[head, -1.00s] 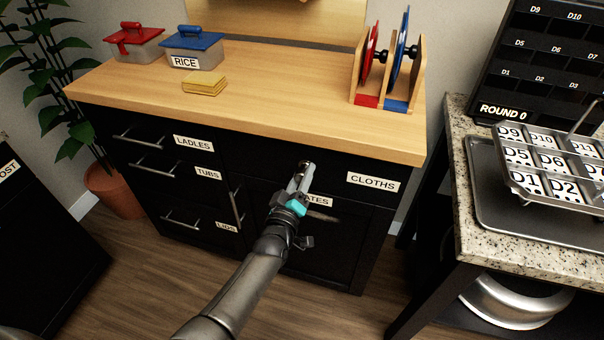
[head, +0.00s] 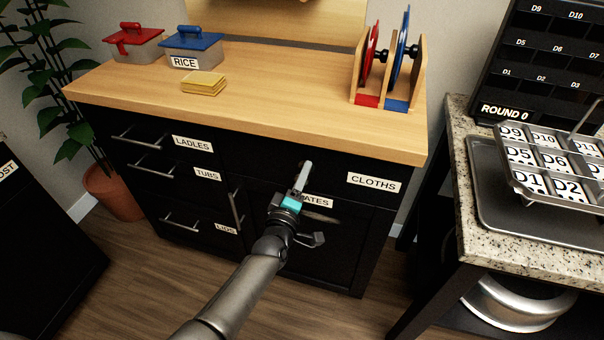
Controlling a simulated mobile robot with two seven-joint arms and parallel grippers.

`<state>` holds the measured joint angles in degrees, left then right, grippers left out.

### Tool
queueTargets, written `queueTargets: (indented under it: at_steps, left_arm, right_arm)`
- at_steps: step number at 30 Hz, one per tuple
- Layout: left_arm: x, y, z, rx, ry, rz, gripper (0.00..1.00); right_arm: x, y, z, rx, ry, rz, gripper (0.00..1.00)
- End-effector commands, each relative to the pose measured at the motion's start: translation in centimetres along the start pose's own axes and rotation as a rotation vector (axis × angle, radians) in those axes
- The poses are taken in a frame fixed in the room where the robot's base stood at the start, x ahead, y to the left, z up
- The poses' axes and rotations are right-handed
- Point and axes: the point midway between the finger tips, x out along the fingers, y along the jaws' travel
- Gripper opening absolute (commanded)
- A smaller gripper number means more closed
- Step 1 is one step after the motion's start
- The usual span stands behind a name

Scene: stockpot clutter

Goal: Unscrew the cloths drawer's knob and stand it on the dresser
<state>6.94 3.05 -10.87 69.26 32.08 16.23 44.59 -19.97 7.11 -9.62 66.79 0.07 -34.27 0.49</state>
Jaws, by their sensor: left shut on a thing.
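The cloths drawer (head: 335,168) is the black upper right front of the dresser (head: 290,108) and looks shut, with a white CLOTHS label (head: 374,183) at its right. My left gripper (head: 304,168) is at the drawer front, left of the label. Its fingers are shut on the knob, which the fingertips almost wholly hide. I cannot tell how far the knob is turned. The wooden dresser top is above the gripper. My right gripper is not in view.
A yellow folded cloth (head: 204,83), a RICE box with a blue lid (head: 192,38) and a red-lidded box (head: 134,35) stand at the top's left. A wooden rack (head: 417,75) stands at its right. The middle and front of the top are clear.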

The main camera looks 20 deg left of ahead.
Motion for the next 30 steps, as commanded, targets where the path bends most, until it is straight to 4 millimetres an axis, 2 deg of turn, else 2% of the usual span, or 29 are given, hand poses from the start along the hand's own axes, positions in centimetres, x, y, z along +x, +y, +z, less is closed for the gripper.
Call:
queueTargets:
  at_steps: [7, 18, 25, 30]
  left_arm:
    - [0.0, -0.1, 0.2, -0.317, -0.003, 0.002, 0.00]
    - [0.0, 0.0, 0.1, -0.383, -0.002, 0.002, 0.00]
    - [-0.1, -0.1, 0.1, -0.691, -0.002, 0.002, 0.00]
    - [-0.1, 0.0, 0.1, -0.764, -0.002, 0.000, 0.00]
  right_arm:
    - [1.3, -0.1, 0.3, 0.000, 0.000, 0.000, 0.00]
    - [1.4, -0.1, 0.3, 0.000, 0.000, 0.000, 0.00]
    - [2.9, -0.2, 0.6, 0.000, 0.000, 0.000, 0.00]
    - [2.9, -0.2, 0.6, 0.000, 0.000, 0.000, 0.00]
